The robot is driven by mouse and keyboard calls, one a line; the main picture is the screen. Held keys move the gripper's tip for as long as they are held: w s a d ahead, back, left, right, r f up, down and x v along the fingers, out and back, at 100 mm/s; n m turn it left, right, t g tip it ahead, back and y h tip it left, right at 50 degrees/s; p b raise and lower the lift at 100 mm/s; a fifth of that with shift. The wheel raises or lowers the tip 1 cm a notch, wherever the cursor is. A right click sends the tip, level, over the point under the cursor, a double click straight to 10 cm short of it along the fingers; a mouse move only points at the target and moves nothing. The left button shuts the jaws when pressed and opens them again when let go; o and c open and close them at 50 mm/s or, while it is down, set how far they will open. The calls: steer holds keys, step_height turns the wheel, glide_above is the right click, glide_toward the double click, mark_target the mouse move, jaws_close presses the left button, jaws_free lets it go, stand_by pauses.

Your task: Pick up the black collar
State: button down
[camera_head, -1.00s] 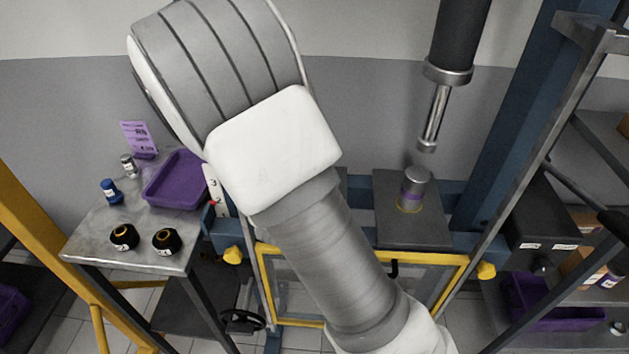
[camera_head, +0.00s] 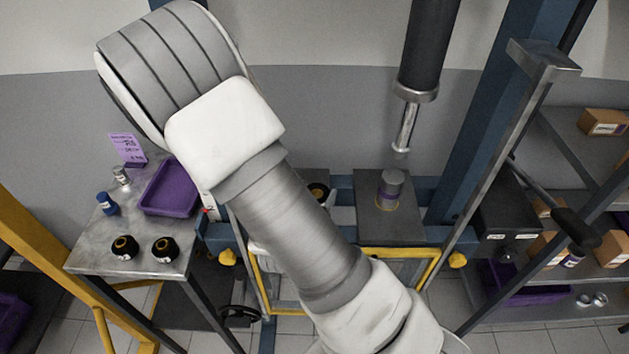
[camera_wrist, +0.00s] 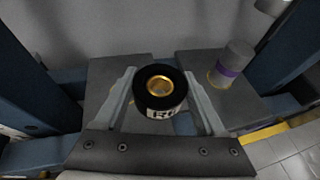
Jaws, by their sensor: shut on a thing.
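The black collar (camera_wrist: 160,92) is a short black ring with a gold-coloured bore and a white label on its near side. It sits between the two fingers of my gripper (camera_wrist: 160,76), which is shut on it. In the head view the collar (camera_head: 318,192) shows partly beside my arm, which hides the gripper. It is over or on the left dark plate of the press; any gap beneath it cannot be told. Two more black collars, one left (camera_head: 124,247) and one right (camera_head: 165,249), stand on the metal side table.
A silver cylinder with a purple band (camera_head: 389,188) stands on the right dark plate (camera_head: 414,228), under the press ram (camera_head: 404,128). A purple tray (camera_head: 170,190) and a blue bottle (camera_head: 106,203) are on the side table (camera_head: 90,262). Blue press posts flank the plates.

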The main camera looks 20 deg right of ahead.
steer(key=shift+s+d+r+p, duration=0.15)
steer(key=shift+s+r+p, duration=0.55)
steer(key=shift+p, duration=1.45)
steer(key=shift+s+f, duration=0.1)
steer(key=shift+w+f, duration=0.25)
steer(key=shift+f, duration=0.05)
steer(key=w+a+b, duration=0.2)
steer(key=w+b, duration=0.3)
steer(key=b, duration=0.1)
steer(key=shift+w+a+f+n+y+b, duration=0.2)
steer(key=shift+w+f+n+y+b, duration=0.1)
steer(key=shift+w+n+y, duration=0.1)
